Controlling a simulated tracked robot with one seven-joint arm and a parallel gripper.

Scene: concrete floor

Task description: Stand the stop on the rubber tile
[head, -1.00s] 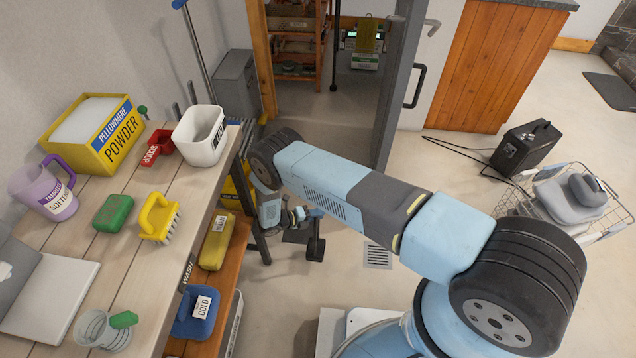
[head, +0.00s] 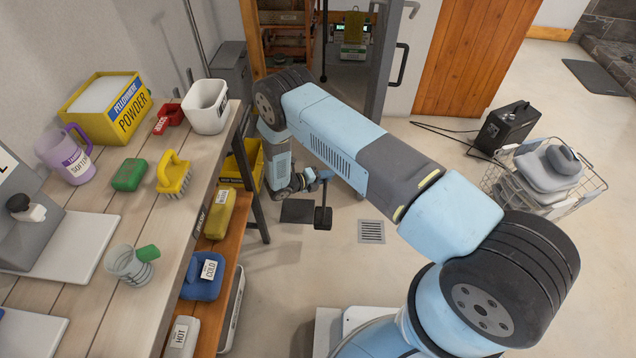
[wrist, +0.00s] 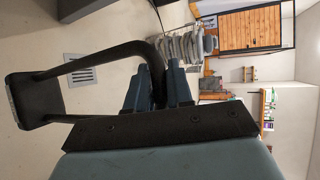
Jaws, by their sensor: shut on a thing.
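The stop (head: 323,217) is black, with a flat pad and a bent bar. My gripper (head: 310,180) is shut on its bar and holds it low near the floor. The rubber tile (head: 297,210) is a dark flat square on the floor, just left of the stop in the head view. I cannot tell the height of the stop above the floor. In the wrist view, the stop's pad (wrist: 35,98) is at the left and its bar runs to my gripper's fingers (wrist: 158,88). The tile cannot be made out there.
A wooden bench (head: 140,205) with a cup, brushes and a powder box stands on the left, its shelf holding labelled items. A floor drain (head: 371,231) lies right of the stop. A wire basket (head: 545,185) and a black box (head: 507,128) stand farther right.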

